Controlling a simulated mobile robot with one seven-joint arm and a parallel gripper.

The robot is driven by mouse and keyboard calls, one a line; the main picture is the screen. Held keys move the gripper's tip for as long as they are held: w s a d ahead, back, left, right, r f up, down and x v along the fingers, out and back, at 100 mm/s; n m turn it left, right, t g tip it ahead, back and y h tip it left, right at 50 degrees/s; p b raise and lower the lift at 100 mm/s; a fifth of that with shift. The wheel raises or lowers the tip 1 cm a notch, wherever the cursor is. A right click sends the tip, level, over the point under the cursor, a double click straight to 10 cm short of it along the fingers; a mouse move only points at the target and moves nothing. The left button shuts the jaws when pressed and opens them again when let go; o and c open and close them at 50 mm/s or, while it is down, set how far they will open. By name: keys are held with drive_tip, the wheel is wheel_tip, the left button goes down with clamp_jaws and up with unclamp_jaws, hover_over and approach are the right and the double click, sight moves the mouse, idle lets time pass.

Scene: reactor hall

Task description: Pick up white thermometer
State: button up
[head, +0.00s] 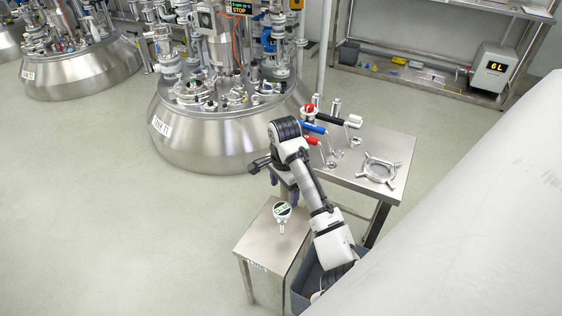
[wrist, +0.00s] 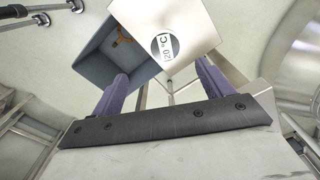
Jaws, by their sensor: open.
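The white thermometer (head: 282,211) has a round dial and a short metal stem, and lies on a small steel table (head: 250,243). In the wrist view its dial (wrist: 164,46), reading 120 °C, shows ahead of my fingertips, a little beyond the gap between them. My gripper (head: 292,195) is open and empty, above the far side of the small table. Both purple fingers of my gripper (wrist: 163,70) show in the wrist view, apart from the thermometer. The stem is not clear in the wrist view.
A grey bin (head: 303,290) stands beside the small table; it also shows in the wrist view (wrist: 100,60). A larger steel table (head: 390,150) with valves and fittings stands to the right. A big steel reactor (head: 200,140) is behind. Open floor lies left.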

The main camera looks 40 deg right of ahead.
sight(282, 209)
wheel_tip(282, 209, down, 7)
drive_tip(key=shift+f+b, duration=0.15)
drive_tip(key=shift+b, duration=0.15)
drive_tip(key=shift+w+f+p, duration=0.25)
drive_tip(key=shift+f+p, duration=0.15)
drive_tip(key=shift+f, duration=1.05)
drive_tip(key=shift+w+f+p, duration=0.2)
drive_tip(key=shift+f+p, duration=0.2)
drive_tip(key=shift+f, duration=1.05)
drive_tip(key=c, duration=1.1)
